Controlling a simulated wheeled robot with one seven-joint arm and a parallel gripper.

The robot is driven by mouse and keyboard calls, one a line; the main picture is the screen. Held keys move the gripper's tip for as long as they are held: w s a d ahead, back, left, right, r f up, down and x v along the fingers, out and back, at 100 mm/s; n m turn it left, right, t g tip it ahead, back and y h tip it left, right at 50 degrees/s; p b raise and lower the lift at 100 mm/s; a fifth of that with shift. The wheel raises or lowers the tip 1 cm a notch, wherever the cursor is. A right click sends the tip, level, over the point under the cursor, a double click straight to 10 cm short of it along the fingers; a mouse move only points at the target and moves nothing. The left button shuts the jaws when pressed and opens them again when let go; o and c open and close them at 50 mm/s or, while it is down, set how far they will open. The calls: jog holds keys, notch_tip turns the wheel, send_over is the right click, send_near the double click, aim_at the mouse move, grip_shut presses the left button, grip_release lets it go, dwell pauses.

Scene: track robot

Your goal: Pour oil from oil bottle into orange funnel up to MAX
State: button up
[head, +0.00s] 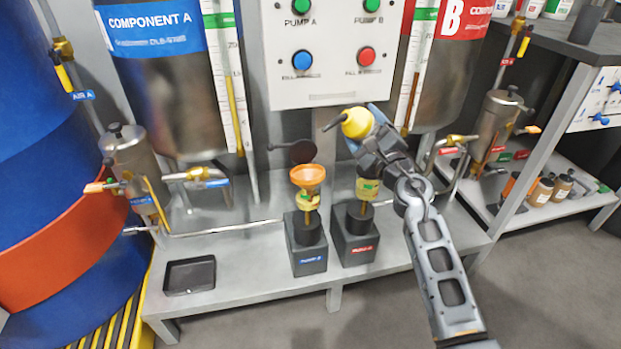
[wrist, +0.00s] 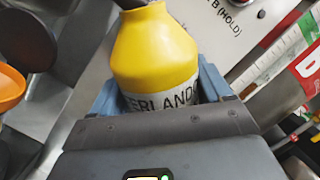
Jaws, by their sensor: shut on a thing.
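My gripper (head: 368,128) is shut on the yellow oil bottle (head: 357,123). The bottle is tilted, with its dark spout pointing left and slightly down, above and to the right of the orange funnel (head: 307,176). In the wrist view the yellow bottle (wrist: 155,48) sits between the blue-grey fingers, and part of the funnel (wrist: 10,88) shows at the left edge. The funnel sits on the sight cup (head: 307,200) of the left pump. No oil stream is visible. The MAX mark and oil level are too small to read.
A second pump (head: 354,240) stands right of the funnel's pump (head: 306,258). A dark round lid (head: 303,151) is just behind the funnel. The button panel (head: 334,80) is behind the bottle. A black tray (head: 189,276) lies at the bench's left.

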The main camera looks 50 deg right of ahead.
jog(key=shift+f, duration=0.2)
jog(key=shift+d+r+n+t+y+b, duration=0.1)
jog(key=shift+r+n+t+y+b, duration=0.3)
jog(key=shift+r+n+b, duration=0.7)
jog(key=shift+f+p, duration=0.1)
jog(key=shift+p, duration=0.5)
jog(key=shift+n, duration=0.4)
